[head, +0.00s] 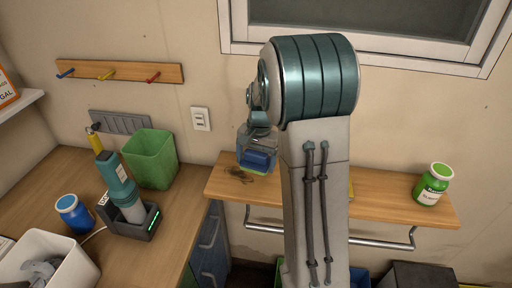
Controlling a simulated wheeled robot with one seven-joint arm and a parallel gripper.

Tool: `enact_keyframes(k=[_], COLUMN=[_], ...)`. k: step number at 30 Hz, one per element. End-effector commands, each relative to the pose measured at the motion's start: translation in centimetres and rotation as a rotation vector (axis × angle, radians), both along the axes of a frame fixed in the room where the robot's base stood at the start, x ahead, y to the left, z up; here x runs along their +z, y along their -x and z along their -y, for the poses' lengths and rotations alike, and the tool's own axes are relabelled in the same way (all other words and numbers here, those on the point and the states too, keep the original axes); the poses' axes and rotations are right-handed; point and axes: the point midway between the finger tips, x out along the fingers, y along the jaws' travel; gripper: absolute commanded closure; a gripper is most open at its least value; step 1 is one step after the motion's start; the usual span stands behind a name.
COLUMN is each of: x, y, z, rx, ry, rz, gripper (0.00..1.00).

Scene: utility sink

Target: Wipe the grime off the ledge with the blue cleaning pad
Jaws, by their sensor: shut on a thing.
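The wooden ledge (375,188) runs along the wall below the window. A dark patch of grime (238,175) lies on its left end. My gripper (257,150) is above the left part of the ledge, just right of the grime. It is shut on the blue cleaning pad (258,161), which has a thin yellow-green underside. The pad is beside or partly over the grime; I cannot tell whether it touches the ledge. My arm hides the middle of the ledge.
A metal rail (385,243) runs below. On the left counter (60,180) are a green bin (151,158), a teal device in a dock (120,190), a blue jar (73,213) and a white bin (45,262).

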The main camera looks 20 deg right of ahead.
Motion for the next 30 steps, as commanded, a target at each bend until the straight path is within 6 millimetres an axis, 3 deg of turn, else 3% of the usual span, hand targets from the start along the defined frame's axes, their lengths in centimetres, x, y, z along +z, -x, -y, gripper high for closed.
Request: enact_keyframes(k=[9, 30], x=[3.0, 3.0], y=[-0.1, 0.0], z=[0.0, 0.0], rx=[0.001, 0.0], ry=[0.001, 0.0], rz=[0.002, 0.001], gripper=[0.5, 0.5])
